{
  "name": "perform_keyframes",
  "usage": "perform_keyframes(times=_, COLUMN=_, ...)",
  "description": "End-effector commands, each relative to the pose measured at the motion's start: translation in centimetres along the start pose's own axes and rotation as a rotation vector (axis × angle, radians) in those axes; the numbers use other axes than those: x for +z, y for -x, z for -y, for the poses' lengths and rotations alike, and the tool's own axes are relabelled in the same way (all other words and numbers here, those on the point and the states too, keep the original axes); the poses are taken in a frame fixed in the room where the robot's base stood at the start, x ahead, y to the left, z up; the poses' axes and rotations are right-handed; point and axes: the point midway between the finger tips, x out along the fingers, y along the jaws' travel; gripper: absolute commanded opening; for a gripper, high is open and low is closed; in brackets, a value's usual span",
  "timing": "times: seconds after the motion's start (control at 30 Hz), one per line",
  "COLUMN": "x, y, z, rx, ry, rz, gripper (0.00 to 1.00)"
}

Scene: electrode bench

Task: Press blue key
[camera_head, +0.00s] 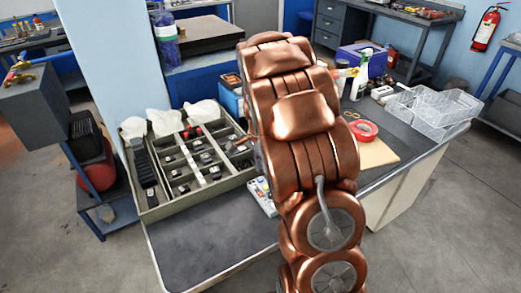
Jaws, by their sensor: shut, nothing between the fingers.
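A small pale device (259,195) with what look like small coloured keys lies on the dark bench top (205,250), just left of my copper-coloured arm. My arm covers its right part. I cannot clearly make out a blue key on it. My arm rises through the middle of the view and hides the bench behind it. My gripper cannot be made out; it seems to be hidden behind the arm.
A compartmented tray (150,213) with small parts stands on the bench at left. Red tape (363,131), a board (378,153), a spray bottle (360,78) and clear bins (432,110) stand at right. The bench's front left is clear.

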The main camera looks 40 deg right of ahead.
Motion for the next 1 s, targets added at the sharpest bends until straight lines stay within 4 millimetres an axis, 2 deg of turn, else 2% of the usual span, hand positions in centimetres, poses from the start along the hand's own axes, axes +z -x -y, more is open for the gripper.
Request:
perform_keyframes(times=0.2, x=0.0, y=-2.8, z=0.0, rx=0.001, ry=0.000, rz=0.000, gripper=0.00)
perform_keyframes(times=0.33, x=0.0, y=-3.8, z=0.1, rx=-0.001, ry=0.001, rz=-0.001, gripper=0.00)
perform_keyframes(times=0.83, x=0.0, y=-4.5, z=0.0, rx=-0.002, ry=0.001, rz=-0.001, gripper=0.00)
perform_keyframes(times=1.0, x=0.0, y=-5.7, z=0.0, rx=-0.001, ry=0.000, rz=-0.001, gripper=0.00)
